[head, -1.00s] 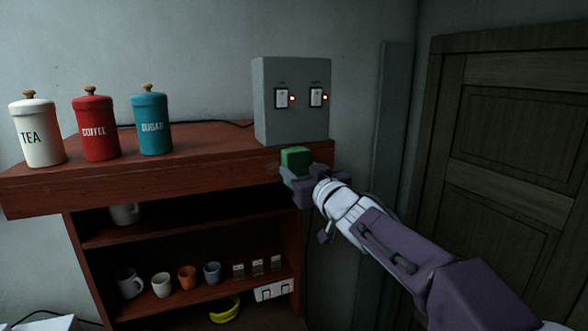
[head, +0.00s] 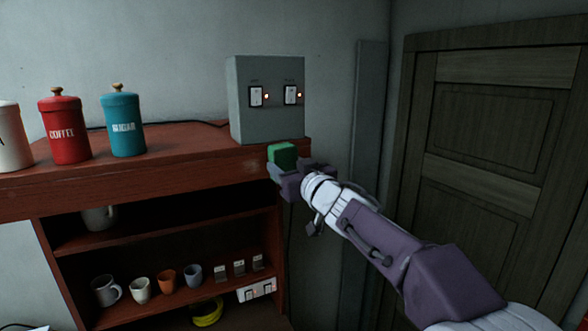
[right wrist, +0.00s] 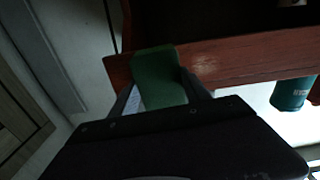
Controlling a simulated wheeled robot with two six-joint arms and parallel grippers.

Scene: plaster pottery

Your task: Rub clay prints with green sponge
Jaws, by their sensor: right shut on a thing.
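My right gripper (head: 285,168) is shut on the green sponge (head: 283,154). It holds the sponge at the front right corner of the red-brown shelf top (head: 170,140), below the grey switch box. In the right wrist view the sponge (right wrist: 158,78) sits between the two fingers, close to the wooden edge (right wrist: 230,62). I cannot tell whether it touches the wood. A faint pale smudge (head: 251,166) shows on the front edge, left of the sponge; I cannot tell if it is a clay print. My left gripper is not in view.
The grey switch box (head: 266,98) stands just behind the sponge. Red (head: 64,128) and teal (head: 122,125) canisters stand on the left. Several cups, including an orange one (head: 166,279), stand on the lower shelf. A dark door (head: 495,130) is on the right.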

